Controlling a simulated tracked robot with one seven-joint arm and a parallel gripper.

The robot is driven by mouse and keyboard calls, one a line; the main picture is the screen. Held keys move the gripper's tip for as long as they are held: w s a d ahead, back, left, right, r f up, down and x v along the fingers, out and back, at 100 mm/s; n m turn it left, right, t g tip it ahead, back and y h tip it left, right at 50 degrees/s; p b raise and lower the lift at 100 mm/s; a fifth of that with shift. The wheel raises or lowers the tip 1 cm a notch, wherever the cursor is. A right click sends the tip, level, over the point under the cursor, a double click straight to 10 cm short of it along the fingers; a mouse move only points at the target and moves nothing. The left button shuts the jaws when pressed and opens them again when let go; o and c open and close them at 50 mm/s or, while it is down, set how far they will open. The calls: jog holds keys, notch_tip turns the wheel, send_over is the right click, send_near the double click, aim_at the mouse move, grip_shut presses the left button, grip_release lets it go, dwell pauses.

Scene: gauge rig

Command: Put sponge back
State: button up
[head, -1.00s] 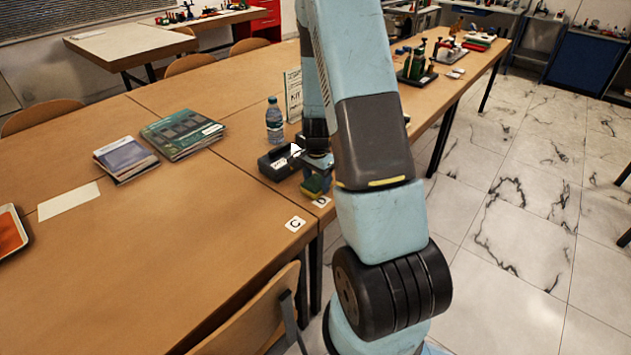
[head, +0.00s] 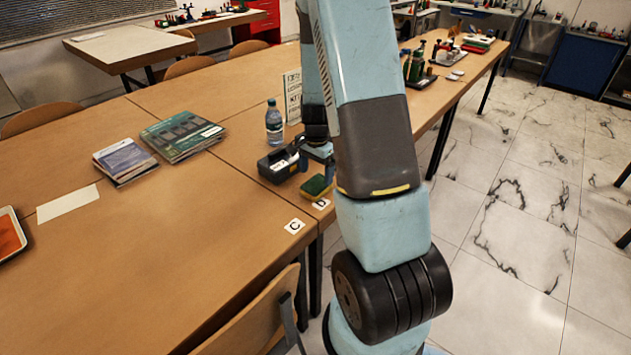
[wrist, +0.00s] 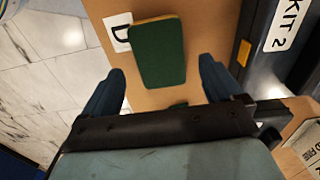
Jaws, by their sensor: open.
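The sponge (head: 316,187), green on one broad face with a yellow side, lies on the table beside the card marked D (head: 321,203). In the wrist view the sponge (wrist: 159,52) shows its green face up and partly overlaps the edge of the D card (wrist: 119,33). My gripper (wrist: 163,82) is open and empty, its two blue fingers spread to either side just short of the sponge. In the head view my gripper (head: 318,154) is above and behind the sponge, partly hidden by my arm.
A dark kit box (head: 278,165), labelled KIT 2 in the wrist view (wrist: 287,25), stands close beside the sponge. A water bottle (head: 274,124) and a sign (head: 293,97) stand behind it. Card C (head: 294,226) lies near the table edge. Books (head: 182,134) lie further left.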

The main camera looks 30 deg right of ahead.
notch_tip(320, 180, up, 8)
jog(key=f, duration=0.1)
notch_tip(320, 180, up, 18)
jog(key=n+t, duration=0.3)
jog(key=n, duration=0.4)
send_over(316, 184)
jog(key=s+a, duration=0.8)
jog(key=s+a+r+n+t, duration=0.1)
jog(key=s+a+r+n, duration=0.1)
jog(key=s, duration=0.5)
jog(key=s+a+r+n+t, duration=0.1)
jog(key=s+a+r+n, duration=0.1)
jog(key=s+r+n, duration=0.2)
jog(key=s+r, duration=0.3)
jog(key=s, duration=0.1)
jog(key=shift+s+a+n+t, duration=0.3)
jog(key=shift+a, duration=0.1)
